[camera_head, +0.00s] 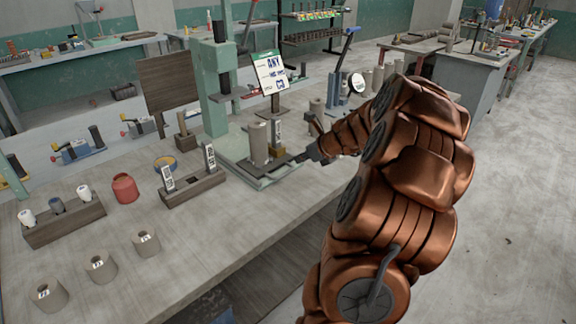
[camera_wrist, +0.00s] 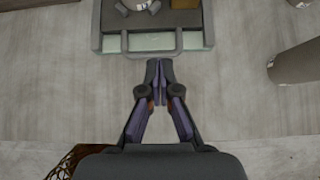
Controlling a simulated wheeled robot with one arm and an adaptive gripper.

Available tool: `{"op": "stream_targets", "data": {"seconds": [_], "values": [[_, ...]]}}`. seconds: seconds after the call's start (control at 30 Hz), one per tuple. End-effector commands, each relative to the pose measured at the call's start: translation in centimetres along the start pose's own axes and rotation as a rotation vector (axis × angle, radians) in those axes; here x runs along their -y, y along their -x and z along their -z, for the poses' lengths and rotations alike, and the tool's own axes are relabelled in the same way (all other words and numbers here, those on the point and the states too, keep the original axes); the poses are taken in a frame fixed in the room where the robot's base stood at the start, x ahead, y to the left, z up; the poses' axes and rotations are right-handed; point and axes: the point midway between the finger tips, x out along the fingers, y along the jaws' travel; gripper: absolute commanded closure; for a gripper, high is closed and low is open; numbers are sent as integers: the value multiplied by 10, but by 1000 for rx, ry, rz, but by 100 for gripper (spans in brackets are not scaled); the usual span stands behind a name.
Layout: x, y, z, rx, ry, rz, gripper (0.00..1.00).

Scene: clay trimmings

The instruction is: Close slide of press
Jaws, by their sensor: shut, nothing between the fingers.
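The press (camera_head: 217,85) is a green upright frame standing on the bench, with a flat green base at its foot. Its slide (camera_head: 262,172) lies low at the front of the base and carries a grey cylinder (camera_head: 258,143). In the wrist view the slide's front edge, a dark frame around a pale green strip (camera_wrist: 151,41), is at the top. My gripper (camera_head: 312,157) is at the slide's right front side. In the wrist view my gripper (camera_wrist: 157,66) is shut and empty, its tips just short of the front edge; contact is not clear.
A grey rack (camera_head: 193,188) with two upright labelled plates stands left of the press. A red pot (camera_head: 125,188) and several grey clay pieces (camera_head: 146,243) stand further left. A grey cylinder (camera_wrist: 296,64) is right of my gripper in the wrist view.

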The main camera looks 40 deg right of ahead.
Motion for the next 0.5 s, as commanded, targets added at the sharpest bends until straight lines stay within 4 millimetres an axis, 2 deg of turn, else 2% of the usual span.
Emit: {"op": "stream_targets", "data": {"seconds": [0.17,0.5], "values": [[0,-16,-1,1,-4,-2,100],[-2,-68,0,-1,-1,-4,100]]}}
